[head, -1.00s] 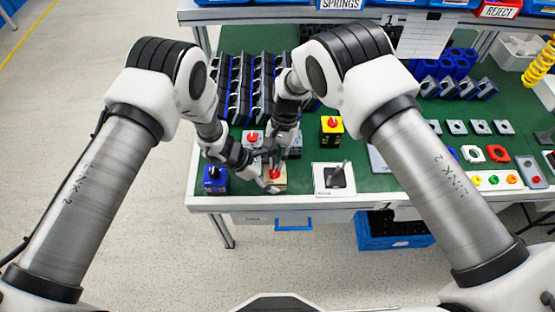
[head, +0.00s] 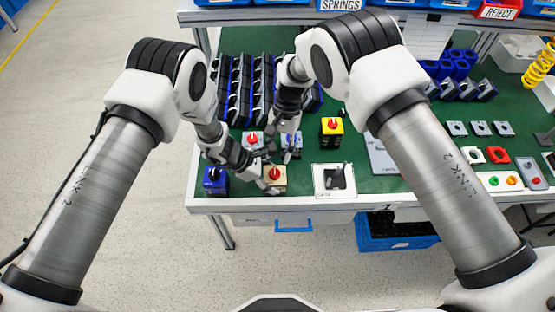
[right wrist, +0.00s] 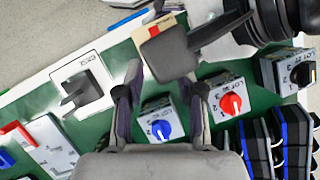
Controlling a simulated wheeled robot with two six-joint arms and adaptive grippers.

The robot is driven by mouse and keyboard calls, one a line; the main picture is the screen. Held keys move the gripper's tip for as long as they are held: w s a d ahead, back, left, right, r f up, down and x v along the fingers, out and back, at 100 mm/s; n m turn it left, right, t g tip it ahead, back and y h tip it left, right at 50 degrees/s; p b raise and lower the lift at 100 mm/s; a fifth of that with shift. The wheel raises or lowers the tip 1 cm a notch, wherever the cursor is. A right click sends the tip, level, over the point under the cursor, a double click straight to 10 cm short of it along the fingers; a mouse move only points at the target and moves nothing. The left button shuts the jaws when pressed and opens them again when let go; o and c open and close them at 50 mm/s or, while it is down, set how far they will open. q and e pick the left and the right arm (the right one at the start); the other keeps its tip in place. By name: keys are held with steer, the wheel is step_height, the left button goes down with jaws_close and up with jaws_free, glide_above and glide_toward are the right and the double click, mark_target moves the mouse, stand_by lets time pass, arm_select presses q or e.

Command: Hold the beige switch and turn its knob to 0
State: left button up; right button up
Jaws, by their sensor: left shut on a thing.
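The beige switch (head: 276,184) with a red knob (head: 274,173) stands near the front edge of the green table in the head view. My left gripper (head: 266,184) is shut on it from the left. In the right wrist view, part of the beige switch (right wrist: 155,27) shows at the top, largely hidden behind my dark left gripper (right wrist: 168,52). My right gripper (right wrist: 165,92) is open and empty, its fingers spread. It is behind the beige switch, above a grey switch with a blue knob (right wrist: 160,128). The knob's setting is too small to read.
A blue switch (head: 215,181) stands left of the beige one. A grey switch with a red knob (head: 252,140) is behind it, a yellow switch (head: 332,131) behind right. A white plate with a black lever (head: 334,180) lies to the right. Black racks (head: 250,90) stand at the back.

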steer(key=v, duration=0.8)
steer(key=shift+r, duration=0.15)
arm_select(q)
steer(key=o, duration=1.2)
steer(key=shift+o, duration=0.2)
steer(key=v, duration=1.2)
